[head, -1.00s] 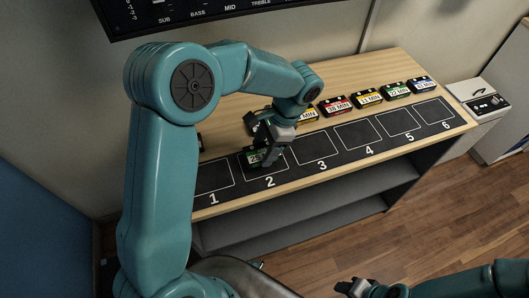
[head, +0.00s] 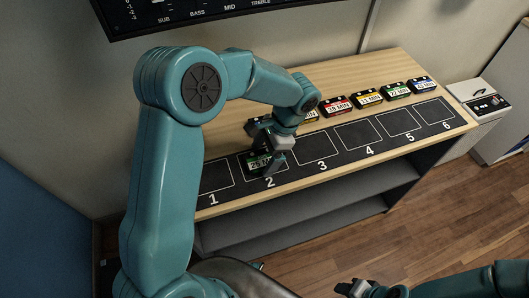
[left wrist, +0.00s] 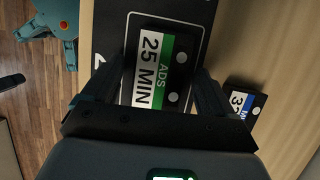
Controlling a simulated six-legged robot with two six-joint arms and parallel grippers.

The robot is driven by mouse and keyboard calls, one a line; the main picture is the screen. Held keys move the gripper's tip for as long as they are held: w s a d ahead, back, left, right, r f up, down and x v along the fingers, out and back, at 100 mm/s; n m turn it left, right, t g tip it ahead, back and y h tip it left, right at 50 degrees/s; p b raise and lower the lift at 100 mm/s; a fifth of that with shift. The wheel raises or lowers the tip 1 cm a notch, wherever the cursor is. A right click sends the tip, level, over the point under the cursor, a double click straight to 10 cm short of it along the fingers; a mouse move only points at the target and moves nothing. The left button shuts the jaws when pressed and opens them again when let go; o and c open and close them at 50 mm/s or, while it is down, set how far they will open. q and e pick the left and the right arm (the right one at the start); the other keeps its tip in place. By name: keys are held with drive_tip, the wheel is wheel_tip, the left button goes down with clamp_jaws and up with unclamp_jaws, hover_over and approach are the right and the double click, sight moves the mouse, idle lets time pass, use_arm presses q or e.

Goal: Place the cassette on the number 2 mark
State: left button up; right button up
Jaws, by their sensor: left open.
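The cassette (head: 257,162) is black with a green and white label reading 25 MIN. It lies flat inside the outlined square of the number 2 mark (head: 270,182) on the black mat. In the left wrist view the cassette (left wrist: 150,60) lies between my left gripper's two fingers. My left gripper (head: 270,166) is open, low over the cassette and partly hiding it in the head view. It also shows in the left wrist view (left wrist: 152,92). My right gripper (head: 354,287) is at the bottom edge of the head view, away from the table; its jaws are too unclear to judge.
Several other cassettes with coloured labels, such as a red one (head: 336,106) and a yellow one (head: 368,97), stand in a row behind the mat. The mat's other numbered squares (head: 359,134) that I can see are empty. A white cabinet (head: 480,100) stands at the right.

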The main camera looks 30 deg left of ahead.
use_arm(q)
drive_tip(key=shift+r, duration=0.15)
drive_tip(key=p+v, duration=0.1)
drive_tip(key=v, duration=1.1)
drive_tip(key=shift+s, duration=0.1)
